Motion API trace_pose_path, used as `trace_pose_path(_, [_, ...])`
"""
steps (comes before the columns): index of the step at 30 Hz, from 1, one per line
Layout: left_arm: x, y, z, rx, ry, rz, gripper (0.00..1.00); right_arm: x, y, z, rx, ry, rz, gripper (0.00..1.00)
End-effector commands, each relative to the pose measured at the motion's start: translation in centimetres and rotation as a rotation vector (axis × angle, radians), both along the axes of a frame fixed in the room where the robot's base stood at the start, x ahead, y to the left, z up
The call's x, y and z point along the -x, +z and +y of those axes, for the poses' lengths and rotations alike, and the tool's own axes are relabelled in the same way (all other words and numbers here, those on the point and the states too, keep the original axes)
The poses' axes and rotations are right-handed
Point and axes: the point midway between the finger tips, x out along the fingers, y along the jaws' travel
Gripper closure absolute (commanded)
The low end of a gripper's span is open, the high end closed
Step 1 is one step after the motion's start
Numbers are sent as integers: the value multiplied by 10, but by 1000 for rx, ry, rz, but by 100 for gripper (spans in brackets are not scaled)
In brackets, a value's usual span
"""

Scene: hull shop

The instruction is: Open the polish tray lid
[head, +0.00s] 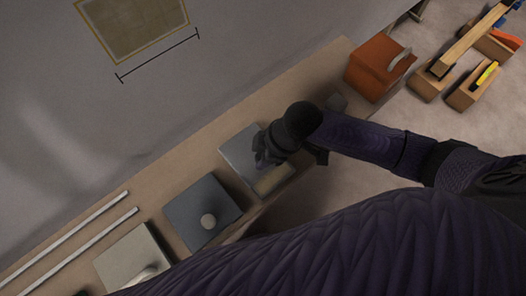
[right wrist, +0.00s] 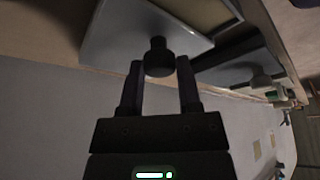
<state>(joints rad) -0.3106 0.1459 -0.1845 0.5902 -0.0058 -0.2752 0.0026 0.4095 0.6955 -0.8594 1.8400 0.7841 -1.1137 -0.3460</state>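The polish tray appears to be the box with a flat grey lid (head: 237,151) on the bench. A tan strip (head: 271,181) shows at its near side. In the right wrist view the grey lid (right wrist: 125,32) carries a dark round knob (right wrist: 158,58), and a tan area (right wrist: 205,10) lies beyond it. My right gripper (head: 263,160) is over the lid and hides the knob in the head view. In the right wrist view my right gripper (right wrist: 160,72) is open, its fingertips on either side of the knob with small gaps. My left gripper is out of view.
An orange-brown box (head: 377,68) and wooden tool blocks (head: 433,82) are at the upper right. Two pale rods (head: 75,236) lie along the wall side.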

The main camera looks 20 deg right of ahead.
Motion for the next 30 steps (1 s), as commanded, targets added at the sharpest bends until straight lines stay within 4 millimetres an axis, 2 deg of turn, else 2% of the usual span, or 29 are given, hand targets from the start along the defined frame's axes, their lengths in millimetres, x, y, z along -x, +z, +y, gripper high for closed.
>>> trace_pose_path(1, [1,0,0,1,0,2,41,0,0,0,0,0,0,78])
trace_pose_path(4, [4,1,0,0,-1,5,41,0,0,0,0,0,0,99])
trace_pose_path(5, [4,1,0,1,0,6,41,0,0,0,0,0,0,100])
trace_pose_path(16, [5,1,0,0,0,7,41,0,0,0,1,0,0,100])
trace_pose_path(30, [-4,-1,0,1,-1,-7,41,0,0,0,1,0,0,100])
